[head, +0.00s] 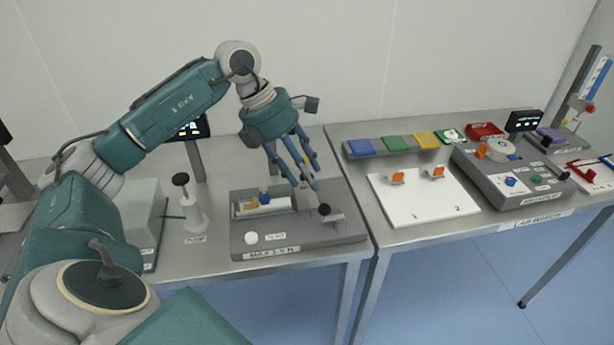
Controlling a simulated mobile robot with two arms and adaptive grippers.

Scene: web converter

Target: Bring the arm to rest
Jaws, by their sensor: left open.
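My left arm (165,108) comes in from the lower left, rises to a raised elbow and bends down over the left table. My left gripper (308,185) points down above the grey fixture (240,240) labelled "MAX 1.5 N". Its blue fingers are apart and I see nothing held between them. The fingertips are close to the fixture's right half; whether they touch it I cannot tell. My right gripper does not show.
A white pump-like post (193,212) and a grey box (140,210) stand left of the fixture. On the right table are a white board (425,205) with orange clips, coloured blocks (396,143) and a control console (515,180). A gap separates the tables.

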